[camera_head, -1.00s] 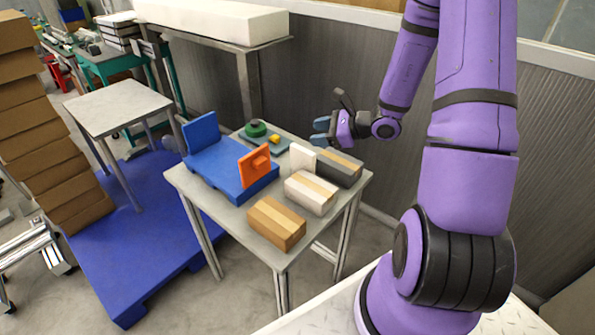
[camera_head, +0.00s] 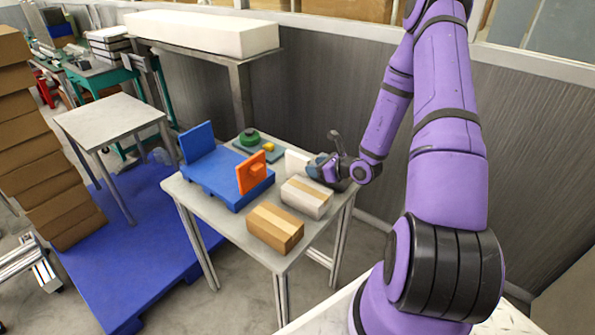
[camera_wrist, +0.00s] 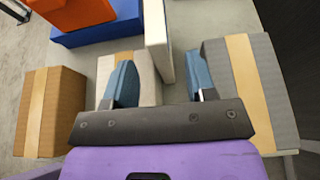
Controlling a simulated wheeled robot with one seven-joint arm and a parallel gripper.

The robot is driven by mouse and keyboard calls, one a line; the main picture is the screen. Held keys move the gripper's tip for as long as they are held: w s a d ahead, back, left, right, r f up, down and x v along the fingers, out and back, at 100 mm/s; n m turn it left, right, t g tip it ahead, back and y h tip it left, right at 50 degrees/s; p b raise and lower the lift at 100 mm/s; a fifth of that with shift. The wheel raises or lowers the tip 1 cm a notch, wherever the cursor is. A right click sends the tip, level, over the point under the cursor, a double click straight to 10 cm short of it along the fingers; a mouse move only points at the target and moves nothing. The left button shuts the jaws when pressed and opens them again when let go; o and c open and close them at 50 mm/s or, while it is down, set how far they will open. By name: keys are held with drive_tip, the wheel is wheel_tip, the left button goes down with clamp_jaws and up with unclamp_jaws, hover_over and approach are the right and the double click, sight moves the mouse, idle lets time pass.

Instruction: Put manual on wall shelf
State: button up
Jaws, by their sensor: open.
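A thin white upright slab, which looks like the manual (camera_head: 294,160), stands on the grey table (camera_head: 233,222) among boxes. In the wrist view the manual (camera_wrist: 157,40) stands on edge, between the lines of my two blue fingertips. My gripper (camera_head: 319,166) is open and low over the right side of the table, just right of the manual. Its fingers (camera_wrist: 160,80) hold nothing. Whether a finger touches the manual cannot be told. A grey raised shelf (camera_head: 240,59) stands against the wall at the back, bearing a long white block; I cannot tell whether it is the wall shelf.
A white striped box (camera_head: 306,198) and a brown box (camera_head: 275,228) stand in front. A grey striped box (camera_wrist: 245,90) lies close right of my fingers. A blue stand (camera_head: 215,177) with an orange bracket (camera_head: 251,174) is on the left. The small left table (camera_head: 108,118) is bare.

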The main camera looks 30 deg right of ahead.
sight(298, 170)
drive_tip(key=shift+x, duration=2.75)
drive_tip(key=shift+f, duration=0.15)
drive_tip(key=shift+c, duration=0.5)
clamp_jaws()
